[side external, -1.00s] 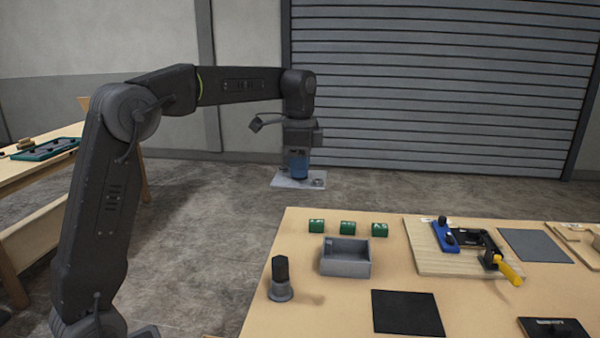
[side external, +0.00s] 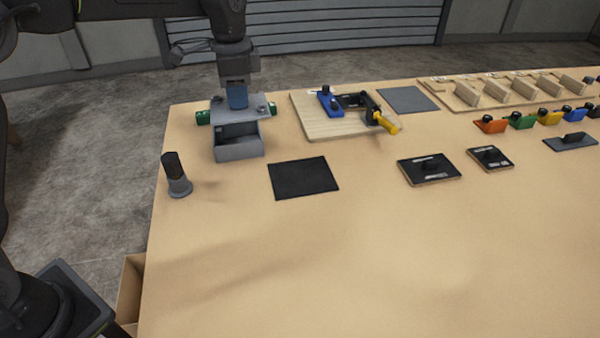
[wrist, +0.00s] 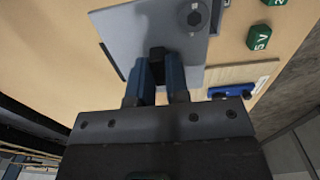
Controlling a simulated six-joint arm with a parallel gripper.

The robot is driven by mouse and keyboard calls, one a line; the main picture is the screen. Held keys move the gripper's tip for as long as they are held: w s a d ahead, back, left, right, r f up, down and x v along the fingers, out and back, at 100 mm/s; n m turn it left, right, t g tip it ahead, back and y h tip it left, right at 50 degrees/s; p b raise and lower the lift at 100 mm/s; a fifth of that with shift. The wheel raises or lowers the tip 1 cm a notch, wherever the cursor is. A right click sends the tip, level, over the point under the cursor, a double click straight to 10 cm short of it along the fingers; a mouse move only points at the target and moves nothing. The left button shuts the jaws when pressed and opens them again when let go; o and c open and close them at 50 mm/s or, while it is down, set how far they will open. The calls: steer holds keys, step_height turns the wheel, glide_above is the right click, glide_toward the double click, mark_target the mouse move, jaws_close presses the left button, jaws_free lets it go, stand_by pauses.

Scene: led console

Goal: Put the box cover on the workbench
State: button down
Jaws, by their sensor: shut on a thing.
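The box cover (side external: 222,110) is a flat grey plate with round bolt-like parts near its ends; one of these shows in the wrist view, where the cover (wrist: 130,32) fills the upper middle. My gripper (side external: 238,98), with blue fingers, is shut on a dark knob in the middle of the cover; the gripper (wrist: 160,72) also shows in the wrist view. The cover is level, above or at the back of the open grey box (side external: 238,150); I cannot tell whether they touch. The box stands on the wooden workbench (side external: 240,270).
Green blocks (side external: 203,118) show partly behind the cover. A dark-topped grey peg (side external: 177,176) stands left of the box. A black mat (side external: 303,178) lies right of it. A clamp fixture board (side external: 310,122) stands behind right. The front bench is clear.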

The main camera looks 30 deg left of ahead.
glide_above(302, 176)
step_height(302, 176, down, 8)
steer(key=shift+r, duration=0.1)
steer(key=shift+f, duration=2.05)
steer(key=c, duration=1.1)
jaws_free()
steer(key=shift+f, duration=0.1)
step_height(302, 176, up, 12)
steer(key=shift+a+r, duration=0.1)
steer(key=shift+r, duration=0.1)
